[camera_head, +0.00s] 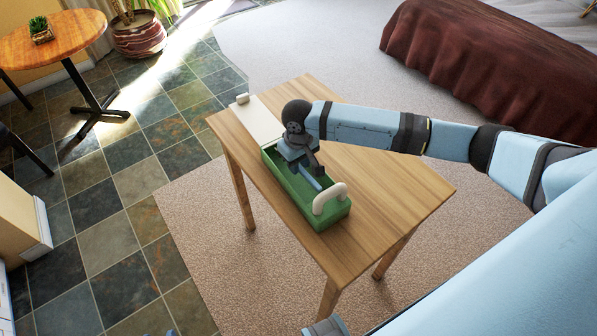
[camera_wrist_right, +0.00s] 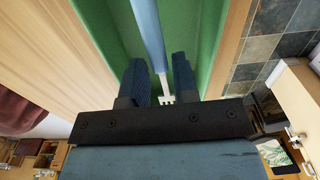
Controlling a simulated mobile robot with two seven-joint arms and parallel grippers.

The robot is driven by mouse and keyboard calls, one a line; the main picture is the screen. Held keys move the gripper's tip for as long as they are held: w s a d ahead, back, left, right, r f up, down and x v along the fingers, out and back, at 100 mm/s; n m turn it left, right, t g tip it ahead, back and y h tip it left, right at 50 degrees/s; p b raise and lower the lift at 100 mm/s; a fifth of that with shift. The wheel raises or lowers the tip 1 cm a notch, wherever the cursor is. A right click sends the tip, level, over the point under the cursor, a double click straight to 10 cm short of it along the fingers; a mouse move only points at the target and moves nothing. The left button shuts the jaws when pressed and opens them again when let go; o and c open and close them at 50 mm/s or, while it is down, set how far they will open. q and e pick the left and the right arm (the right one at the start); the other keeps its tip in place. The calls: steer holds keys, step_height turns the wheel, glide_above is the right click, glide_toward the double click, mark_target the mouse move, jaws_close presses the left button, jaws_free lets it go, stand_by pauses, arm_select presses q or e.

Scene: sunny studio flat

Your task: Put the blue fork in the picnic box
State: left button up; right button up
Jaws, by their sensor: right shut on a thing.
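The picnic box is a long green open box (camera_head: 337,216) with a cream handle, standing on the wooden table; its green inside fills the upper middle of the right wrist view (camera_wrist_right: 205,45). My right gripper (camera_head: 313,170) points down into the box, in its middle part. It is shut on the blue fork (camera_head: 311,183). In the right wrist view the fork's blue handle (camera_wrist_right: 149,35) runs up from between the fingers (camera_wrist_right: 162,85), with pale tines near them. I cannot tell whether the fork touches the box floor. My left gripper is not in view.
A cream lid-like panel (camera_head: 255,119) lies at the box's far end. The wooden table (camera_head: 390,190) is clear to the right of the box, under my right arm. A round table (camera_head: 55,42) with a plant stands at the far left, and a brown-covered bed at the upper right.

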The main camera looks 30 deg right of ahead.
mark_target(299, 178)
steer(key=shift+f, duration=2.05)
steer(key=shift+f, duration=0.1)
steer(key=o, duration=0.9)
step_height(299, 178, up, 12)
steer(key=shift+r, duration=0.15)
